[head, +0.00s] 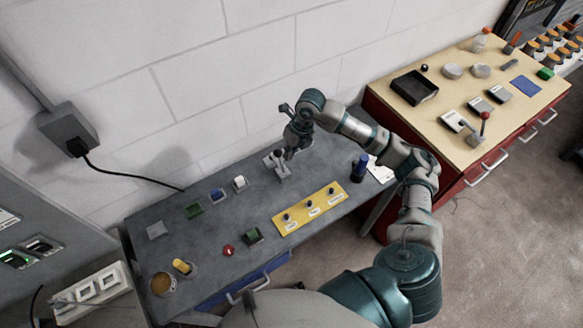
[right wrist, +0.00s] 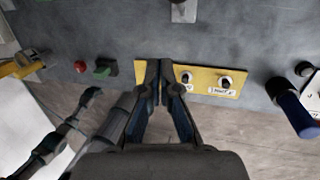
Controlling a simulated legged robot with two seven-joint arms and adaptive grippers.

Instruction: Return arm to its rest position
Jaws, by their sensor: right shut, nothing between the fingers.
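My right arm (head: 348,124) reaches up from the bottom right and bends over the grey workbench (head: 190,250). My right gripper (head: 289,154) points down near the back of the bench, close to a small grey fixture (head: 278,168); I cannot tell from the head view whether they touch. In the right wrist view the gripper (right wrist: 160,66) has its fingertips together and empty, in front of the yellow panel (right wrist: 210,80), hiding part of it.
The yellow panel (head: 308,208) carries several dark knobs. A blue-topped cylinder (head: 359,168) stands right of it, near my arm. Small blocks, a red button (head: 228,251) and a green-topped box (head: 253,236) lie left. A red cabinet (head: 455,160) with a wooden top stands right. The wall is close behind.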

